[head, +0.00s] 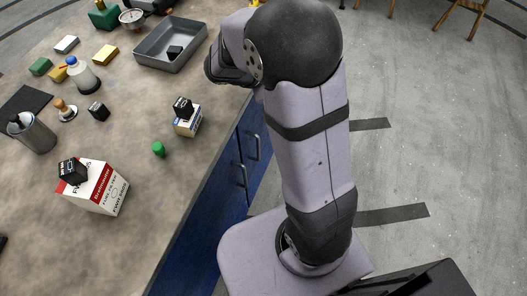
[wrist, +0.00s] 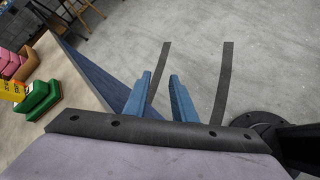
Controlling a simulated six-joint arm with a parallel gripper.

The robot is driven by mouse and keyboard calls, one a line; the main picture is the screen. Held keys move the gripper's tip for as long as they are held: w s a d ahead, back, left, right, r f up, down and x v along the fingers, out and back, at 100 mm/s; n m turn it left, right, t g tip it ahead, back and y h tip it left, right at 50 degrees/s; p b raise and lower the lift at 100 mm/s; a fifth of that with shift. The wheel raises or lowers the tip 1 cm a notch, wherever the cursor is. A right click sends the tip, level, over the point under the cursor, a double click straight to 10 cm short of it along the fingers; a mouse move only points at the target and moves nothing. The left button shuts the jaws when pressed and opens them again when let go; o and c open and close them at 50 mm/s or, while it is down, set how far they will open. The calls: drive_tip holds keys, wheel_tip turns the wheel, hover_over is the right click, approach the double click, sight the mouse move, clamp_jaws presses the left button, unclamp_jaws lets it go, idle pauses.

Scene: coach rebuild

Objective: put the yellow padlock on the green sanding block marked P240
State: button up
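My gripper (wrist: 160,78) shows in the wrist view as two blue fingers, apart, with only grey floor between them. It is out past the table edge; in the head view my own arm hides the fingers. The wrist view shows a green block-shaped thing (wrist: 38,99) near the table edge.
A grey tray (head: 149,58) holds a black cube. The table's near left is mostly bare.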

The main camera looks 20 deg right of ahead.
drive_tip(key=s+a+f+m+g+y, duration=0.1)
drive_tip(key=s+a+f+m+y, duration=0.2)
drive_tip(key=s+a+m+y, duration=0.2)
drive_tip(key=s+a+f+m+g+y, duration=0.1)
drive_tip(key=s+a+f+m+y, duration=0.2)
drive_tip(key=s+a+m, duration=0.6)
drive_tip(key=s+a+y, duration=0.1)
drive_tip(key=s, duration=0.2)
drive_tip(key=shift+f+m+y, duration=0.15)
drive_tip(key=shift+m+y, duration=0.15)
drive_tip(key=shift+y, duration=0.1)
drive_tip(key=shift+s+a, duration=0.1)
wheel_tip(320, 180, up, 8)
drive_tip(key=p, duration=0.8)
